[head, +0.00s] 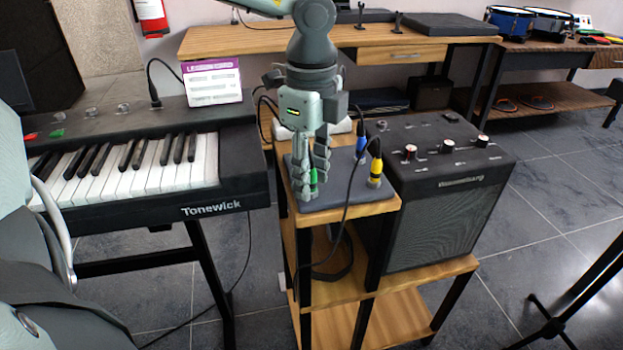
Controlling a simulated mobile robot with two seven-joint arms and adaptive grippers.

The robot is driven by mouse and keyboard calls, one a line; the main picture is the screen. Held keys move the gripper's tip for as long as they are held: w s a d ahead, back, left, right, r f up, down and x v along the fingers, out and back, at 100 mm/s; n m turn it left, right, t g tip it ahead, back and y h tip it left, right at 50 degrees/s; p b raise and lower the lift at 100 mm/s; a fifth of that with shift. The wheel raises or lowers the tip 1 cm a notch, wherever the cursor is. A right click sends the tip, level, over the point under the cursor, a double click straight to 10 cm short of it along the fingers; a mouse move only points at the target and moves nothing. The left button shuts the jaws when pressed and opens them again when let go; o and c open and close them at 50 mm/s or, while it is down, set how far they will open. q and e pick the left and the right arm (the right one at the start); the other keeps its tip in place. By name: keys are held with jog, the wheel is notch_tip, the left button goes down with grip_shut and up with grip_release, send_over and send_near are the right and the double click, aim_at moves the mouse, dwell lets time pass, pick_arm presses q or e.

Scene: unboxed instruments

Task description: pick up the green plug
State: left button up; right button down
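The green plug (313,179) is on the grey mat on the small wooden stand, between the fingers of my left gripper (312,185). The fingers hide part of the plug. The gripper points down, one fingertip nearer the camera and the other farther back. I cannot tell whether the fingers press on the plug or stand around it. The plug seems to be at mat level. My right gripper does not show.
A blue plug (361,146) and a yellow plug (376,170) with dark cables stand right of the gripper. The black amplifier (447,200) is at right, the keyboard (150,165) at left. A wooden desk (225,42) stands behind.

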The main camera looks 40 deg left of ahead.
pick_arm(q)
grip_shut()
jog(key=shift+r, duration=0.15)
